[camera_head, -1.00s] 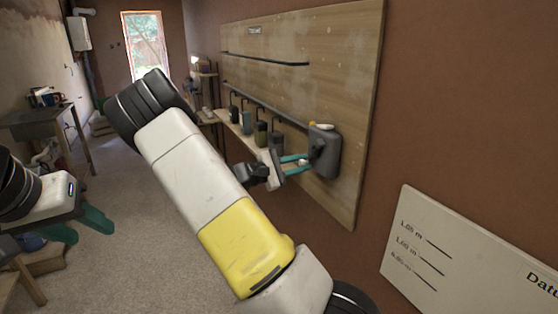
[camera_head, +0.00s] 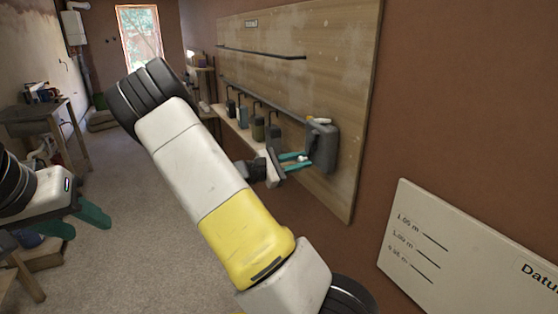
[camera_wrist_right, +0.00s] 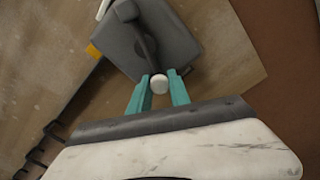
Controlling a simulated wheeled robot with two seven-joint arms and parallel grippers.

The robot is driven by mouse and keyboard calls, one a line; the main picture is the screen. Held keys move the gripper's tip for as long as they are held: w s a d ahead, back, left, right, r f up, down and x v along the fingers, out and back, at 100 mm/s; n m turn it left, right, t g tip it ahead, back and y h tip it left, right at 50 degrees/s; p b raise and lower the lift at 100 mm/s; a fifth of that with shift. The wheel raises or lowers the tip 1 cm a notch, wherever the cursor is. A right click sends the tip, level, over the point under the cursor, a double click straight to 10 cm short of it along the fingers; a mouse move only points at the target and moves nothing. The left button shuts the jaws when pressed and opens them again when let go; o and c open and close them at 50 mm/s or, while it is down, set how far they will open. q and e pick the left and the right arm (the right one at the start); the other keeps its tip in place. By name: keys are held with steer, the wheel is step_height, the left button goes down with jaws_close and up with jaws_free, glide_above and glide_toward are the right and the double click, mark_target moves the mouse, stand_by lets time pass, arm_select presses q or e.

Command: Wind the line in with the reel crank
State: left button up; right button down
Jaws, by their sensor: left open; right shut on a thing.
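The reel (camera_head: 323,148) is a dark grey box fixed on the wooden board, at its right end in the head view. It also shows in the right wrist view (camera_wrist_right: 180,40), with a dark crank arm (camera_wrist_right: 146,42) running from a round hub. The crank knob (camera_wrist_right: 159,84) is a small white ball at the arm's end. My right gripper (camera_head: 300,161) is shut on this knob, its teal fingers (camera_wrist_right: 159,92) on either side of it. My left gripper (camera_head: 82,222) is open and empty at the left, low over the floor. The line itself cannot be made out.
A wooden board (camera_head: 290,70) carries dark rails and several small hanging containers (camera_head: 258,128) left of the reel. A white sign (camera_head: 440,250) hangs on the brown wall at the right. A workbench (camera_head: 40,118) stands at the far left. The floor (camera_head: 130,255) between is mostly clear.

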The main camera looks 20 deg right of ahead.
steer(key=c, duration=1.2)
jaws_free()
steer(key=a, duration=0.8)
steer(key=shift+s, duration=0.3)
steer(key=shift+d, duration=0.1)
steer(key=s+a+f+m+g+y, duration=0.1)
steer(key=s+f+m+g+y, duration=0.15)
steer(key=s+y, duration=0.3)
steer(key=s+f+m+g+y, duration=0.1)
steer(key=s+m+y, duration=0.35)
steer(key=s, duration=0.25)
steer(key=s+a+r+m+t+y, duration=0.5)
steer(key=s+a+r+t+y, duration=0.3)
steer(key=a+r, duration=0.5)
steer(key=shift+s+a+r+y, duration=0.2)
steer(key=shift+s+r+y, duration=0.05)
steer(key=shift+s+y, duration=0.9)
